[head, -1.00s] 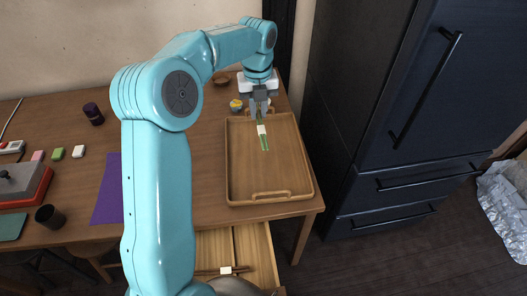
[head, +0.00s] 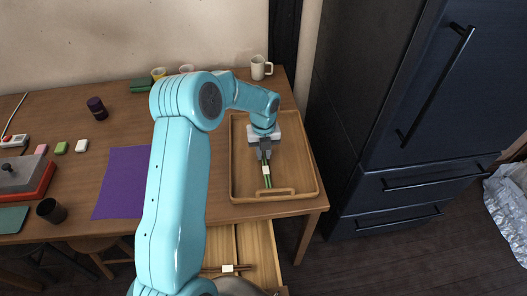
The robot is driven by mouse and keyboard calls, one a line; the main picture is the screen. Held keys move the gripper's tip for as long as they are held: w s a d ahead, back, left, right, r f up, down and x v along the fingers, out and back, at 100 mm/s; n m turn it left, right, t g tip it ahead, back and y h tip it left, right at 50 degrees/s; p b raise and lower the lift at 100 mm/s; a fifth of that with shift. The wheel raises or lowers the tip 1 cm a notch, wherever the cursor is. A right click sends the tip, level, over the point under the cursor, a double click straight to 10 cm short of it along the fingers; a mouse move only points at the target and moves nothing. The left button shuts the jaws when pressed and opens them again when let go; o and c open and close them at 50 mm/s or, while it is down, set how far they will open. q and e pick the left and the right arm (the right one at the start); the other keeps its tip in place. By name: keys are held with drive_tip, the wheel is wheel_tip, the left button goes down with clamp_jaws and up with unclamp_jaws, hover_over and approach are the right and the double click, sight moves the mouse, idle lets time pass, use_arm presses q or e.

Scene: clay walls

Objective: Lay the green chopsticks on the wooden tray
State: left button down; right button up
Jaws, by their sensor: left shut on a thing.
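The green chopsticks (head: 267,179), with a pale band around them, are in my left gripper (head: 265,160). The gripper is shut on them near their upper end in the head view. They are over the front half of the wooden tray (head: 300,178), inside its rim in the picture. I cannot tell whether they touch the tray floor. The tray lies at the right end of the table and looks otherwise empty. My right gripper is not in view.
An open drawer (head: 262,258) below the table holds brown chopsticks (head: 227,268) with a white band. A mug (head: 261,67) stands behind the tray. A purple mat (head: 123,183) lies left of my arm. A dark fridge (head: 420,100) stands to the right.

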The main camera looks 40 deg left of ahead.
sight(263, 157)
use_arm(q)
drive_tip(key=shift+w+f, duration=0.1)
drive_tip(key=c, duration=1.1)
unclamp_jaws()
drive_tip(key=shift+f, duration=0.15)
drive_tip(key=shift+r, duration=0.2)
wheel_tip(263, 157, up, 12)
drive_tip(key=shift+r+p, duration=0.1)
drive_tip(key=shift+p, duration=0.25)
